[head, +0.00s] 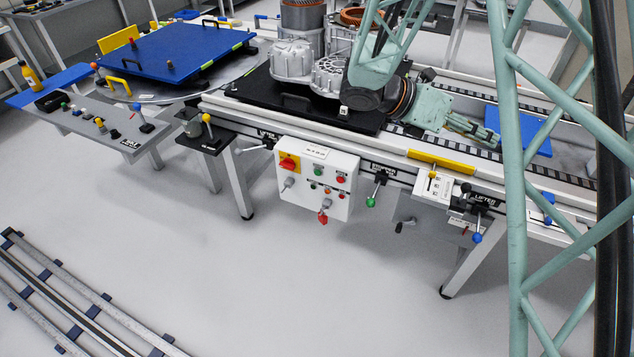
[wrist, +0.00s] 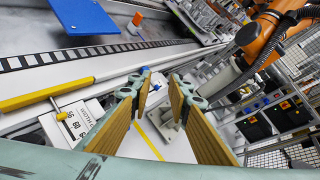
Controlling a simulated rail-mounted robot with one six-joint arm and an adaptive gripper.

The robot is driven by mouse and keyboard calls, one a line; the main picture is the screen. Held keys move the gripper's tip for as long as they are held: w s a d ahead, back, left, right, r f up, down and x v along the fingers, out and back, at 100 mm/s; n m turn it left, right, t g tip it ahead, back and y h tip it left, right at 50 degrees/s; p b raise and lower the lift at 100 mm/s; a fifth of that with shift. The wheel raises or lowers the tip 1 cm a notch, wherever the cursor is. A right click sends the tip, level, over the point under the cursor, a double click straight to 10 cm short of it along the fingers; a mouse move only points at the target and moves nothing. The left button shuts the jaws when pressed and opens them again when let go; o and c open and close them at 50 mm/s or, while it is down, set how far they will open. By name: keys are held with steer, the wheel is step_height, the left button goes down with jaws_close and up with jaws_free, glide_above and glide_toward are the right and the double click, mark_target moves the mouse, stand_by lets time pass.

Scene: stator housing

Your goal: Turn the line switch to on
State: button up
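A white control box (head: 318,178) hangs on the front of the conveyor bench in the head view. It carries a red rotary switch on a yellow plate (head: 289,162), small buttons and lamps, and silver and red knobs below. Its lettering is too small to read, so I cannot tell which control is the line switch, or its setting. My gripper (head: 487,136) is over the conveyor, right of the box and apart from it. In the wrist view my gripper (wrist: 158,88) has its two padded fingers spread, with nothing between them. The control box is not recognisable there.
A yellow bar (head: 441,161) and a white scale plate (head: 433,187) sit on the bench front. Levers with a green knob (head: 371,201) and a blue knob (head: 476,237) stick out nearby. Metal housings (head: 293,60) stand behind on a black plate. The floor before the box is clear.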

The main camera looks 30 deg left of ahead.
steer(key=w+a+f+n+t+y, duration=0.1)
steer(key=a+f+n+t, duration=0.2)
steer(key=a, duration=0.5)
steer(key=w+a+f+n+t, duration=0.1)
steer(key=w+a+f+n, duration=0.2)
steer(key=a, duration=0.5)
steer(key=n+t+y, duration=0.7)
steer(key=n+y, duration=0.5)
steer(key=n, duration=0.7)
glide_toward(286, 167)
steer(key=shift+w, duration=0.1)
steer(key=shift+w+a, duration=0.1)
steer(key=shift+w, duration=0.2)
steer(key=shift+w+a, duration=0.2)
steer(key=shift+w, duration=1.55)
steer(key=shift+w+a, duration=0.2)
steer(key=shift+w, duration=1.5)
steer(key=shift+w, duration=0.25)
steer(key=shift+c, duration=0.6)
